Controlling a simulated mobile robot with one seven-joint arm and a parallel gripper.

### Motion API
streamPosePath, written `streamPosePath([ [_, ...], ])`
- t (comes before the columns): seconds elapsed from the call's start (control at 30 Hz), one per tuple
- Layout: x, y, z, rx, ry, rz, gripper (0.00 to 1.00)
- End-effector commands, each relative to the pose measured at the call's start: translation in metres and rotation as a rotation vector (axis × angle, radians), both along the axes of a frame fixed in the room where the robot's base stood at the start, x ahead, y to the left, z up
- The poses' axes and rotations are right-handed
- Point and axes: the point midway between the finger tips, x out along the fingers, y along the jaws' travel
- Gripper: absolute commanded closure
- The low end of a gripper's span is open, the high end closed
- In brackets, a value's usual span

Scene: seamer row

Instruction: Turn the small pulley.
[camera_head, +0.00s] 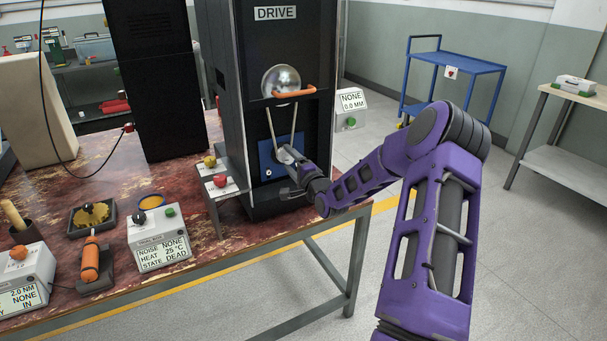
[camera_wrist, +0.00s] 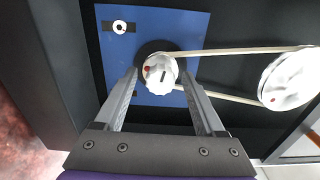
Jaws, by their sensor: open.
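The small pulley (camera_wrist: 158,70) is pale with a red dot and a dark slot on its face. It sits on a blue plate (camera_wrist: 180,25). A thin belt (camera_wrist: 238,49) runs from it to the large pulley (camera_wrist: 290,82). In the head view the large pulley (camera_head: 281,76) is above, and the small pulley is largely hidden by my gripper (camera_head: 290,163). In the wrist view my gripper (camera_wrist: 160,77) is open, with one finger on each side of the small pulley. I cannot tell whether the fingers touch it.
The black DRIVE cabinet (camera_head: 240,70) stands at the table's edge, with an orange handle (camera_head: 295,91) across the large pulley. A stand with red and yellow buttons (camera_head: 220,180) is left of my gripper. A meter box (camera_head: 160,240) is on the red table (camera_head: 190,278).

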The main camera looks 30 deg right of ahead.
Motion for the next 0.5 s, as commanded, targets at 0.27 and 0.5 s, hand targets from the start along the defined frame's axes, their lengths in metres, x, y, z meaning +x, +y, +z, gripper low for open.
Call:
streamPosePath([
  [0.27,-0.063,-0.003,0.001,0.0,0.004,-0.003,0.28],
  [0.5,-0.12,-0.005,0.001,0.0,0.004,-0.002,0.28],
])
